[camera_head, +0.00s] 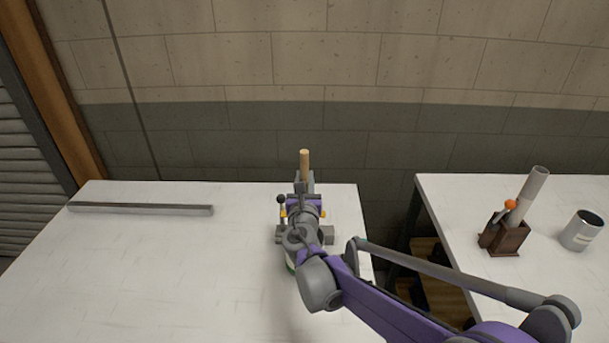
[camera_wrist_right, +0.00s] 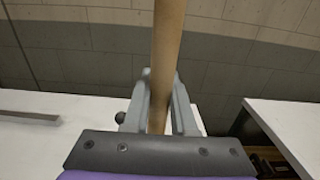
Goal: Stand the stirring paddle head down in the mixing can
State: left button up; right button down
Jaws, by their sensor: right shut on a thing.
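The stirring paddle shows as a pale wooden shaft (camera_head: 304,163) that stands upright above my right gripper (camera_head: 304,184). In the right wrist view the shaft (camera_wrist_right: 168,45) runs up between the two grey fingers of the same gripper (camera_wrist_right: 160,105), which are shut on it. The paddle's head is hidden behind my gripper and arm. My left gripper is not in view.
A grey device with a dark ball knob (camera_head: 281,199) is partly hidden behind my gripper. A grey bar (camera_head: 140,209) lies on the left white table (camera_head: 120,270). The right table (camera_head: 460,205) holds a brown holder (camera_head: 508,240) with a tube and a grey cup (camera_head: 581,231). A gap separates the tables.

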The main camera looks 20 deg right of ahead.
pick_arm(q)
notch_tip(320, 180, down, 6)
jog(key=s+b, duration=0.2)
jog(key=b, duration=0.2)
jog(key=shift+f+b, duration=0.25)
jog(key=shift+b, duration=0.15)
pick_arm(e)
jog(key=shift+f, duration=5.1)
jog(key=c, duration=0.7)
grip_release()
jog(key=shift+o, duration=0.2)
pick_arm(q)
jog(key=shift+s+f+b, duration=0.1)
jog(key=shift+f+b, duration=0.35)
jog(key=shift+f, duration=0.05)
pick_arm(e)
jog(key=v, duration=1)
jog(key=shift+s, duration=0.4)
